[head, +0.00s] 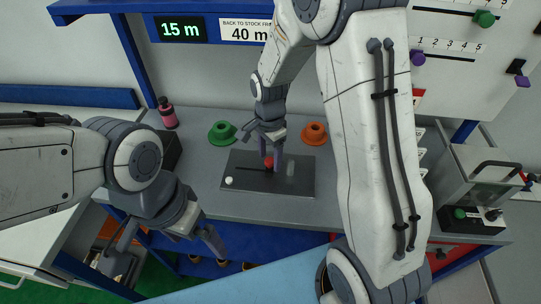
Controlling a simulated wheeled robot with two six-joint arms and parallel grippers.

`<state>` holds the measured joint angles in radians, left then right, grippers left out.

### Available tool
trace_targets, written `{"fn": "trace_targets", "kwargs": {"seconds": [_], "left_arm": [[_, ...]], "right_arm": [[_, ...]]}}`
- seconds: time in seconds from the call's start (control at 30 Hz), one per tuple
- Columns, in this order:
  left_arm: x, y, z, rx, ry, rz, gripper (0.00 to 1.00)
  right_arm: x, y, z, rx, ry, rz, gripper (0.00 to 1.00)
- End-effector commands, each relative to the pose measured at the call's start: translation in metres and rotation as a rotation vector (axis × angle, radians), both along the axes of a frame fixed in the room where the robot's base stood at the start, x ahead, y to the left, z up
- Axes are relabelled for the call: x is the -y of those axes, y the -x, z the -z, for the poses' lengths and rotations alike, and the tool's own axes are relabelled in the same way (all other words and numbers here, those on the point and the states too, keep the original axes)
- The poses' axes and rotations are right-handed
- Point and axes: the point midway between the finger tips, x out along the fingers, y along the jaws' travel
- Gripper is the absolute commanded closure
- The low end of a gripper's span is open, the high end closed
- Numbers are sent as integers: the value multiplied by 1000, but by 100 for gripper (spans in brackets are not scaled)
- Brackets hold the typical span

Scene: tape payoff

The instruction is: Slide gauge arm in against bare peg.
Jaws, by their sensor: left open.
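A dark plate (250,184) lies on the grey bench, with a slot along it. A red knob (268,163) stands near its middle; I cannot tell for sure that it is the gauge arm's handle. A small pale upright shape, perhaps the bare peg (291,168), is to its right. A white ball-like knob (228,181) is at the plate's left end. My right gripper (269,158) points down with its fingers on either side of the red knob; whether they grip it is unclear. My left gripper (166,244) is open and empty, in front of the bench at left.
A green flanged spool (222,133) and an orange one (314,133) stand behind the plate. A clear-sided box (484,175) is at right. My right arm hides some bench right of the plate.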

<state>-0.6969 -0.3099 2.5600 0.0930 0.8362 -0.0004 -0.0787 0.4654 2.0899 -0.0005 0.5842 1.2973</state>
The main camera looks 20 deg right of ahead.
Motion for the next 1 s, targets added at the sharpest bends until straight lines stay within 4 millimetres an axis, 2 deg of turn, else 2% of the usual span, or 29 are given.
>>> {"fn": "trace_targets", "kwargs": {"seconds": [0.27, 0.37, 0.8, 1.0], "left_arm": [[0, 0, 0, 0, 0, 0, 0], [0, 0, 1, 0, 0, 0, 0], [0, 0, 5, 0, 0, 0, 0], [0, 0, 5, 0, 0, 0, 0]], "right_arm": [[0, 0, 0, -1, 0, 1, 34], [0, 0, -7, 2, -1, 1, 34], [1, 0, -86, 3, 0, 2, 34], [1, 0, -103, -1, 0, 2, 34]]}}
